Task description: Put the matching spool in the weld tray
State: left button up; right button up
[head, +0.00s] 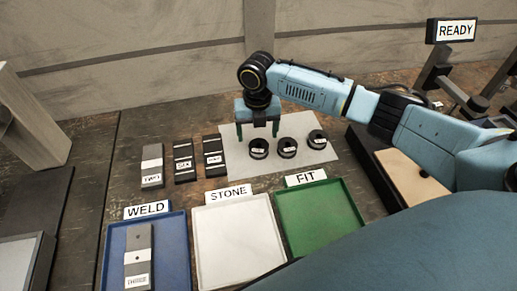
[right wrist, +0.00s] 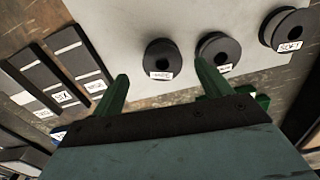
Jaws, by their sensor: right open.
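Three black spools with white labels stand in a row on a pale sheet (head: 310,165): the left spool (head: 259,150), the middle spool (head: 287,149) and the right spool (head: 317,141). The right spool's label reads SOFT in the right wrist view (right wrist: 287,30); the other labels are too small to read surely. My right gripper (head: 258,136) is open and empty above the left spool, which shows between and beyond its fingers in the right wrist view (right wrist: 162,60). The blue WELD tray (head: 175,265) holds a grey block (head: 138,258) with a label. My left gripper is not in view.
A white STONE tray (head: 235,235) and a green FIT tray (head: 320,210) stand right of the WELD tray. Three labelled blocks (head: 184,162) lie left of the sheet. A READY sign (head: 455,30) stands at the back right, with dark equipment below it.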

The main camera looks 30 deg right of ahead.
aim_at(259, 144)
jog(key=shift+s+f, duration=0.2)
jog(key=shift+f, duration=2.5)
jog(key=shift+d, duration=0.1)
jog(key=c, duration=1.2)
notch_tip(259, 144, up, 10)
jog(key=shift+c, duration=0.2)
jog(key=s+a+r+m, duration=0.2)
jog(key=s+r+m, duration=0.1)
jog(key=m, duration=1.3)
jog(key=s+a+r+m, duration=0.2)
jog(key=s+r+m, duration=0.2)
jog(key=m, duration=1.2)
jog(key=shift+a+r+p, duration=0.35)
jog(key=shift+r+p, duration=0.05)
jog(key=shift+r, duration=0.35)
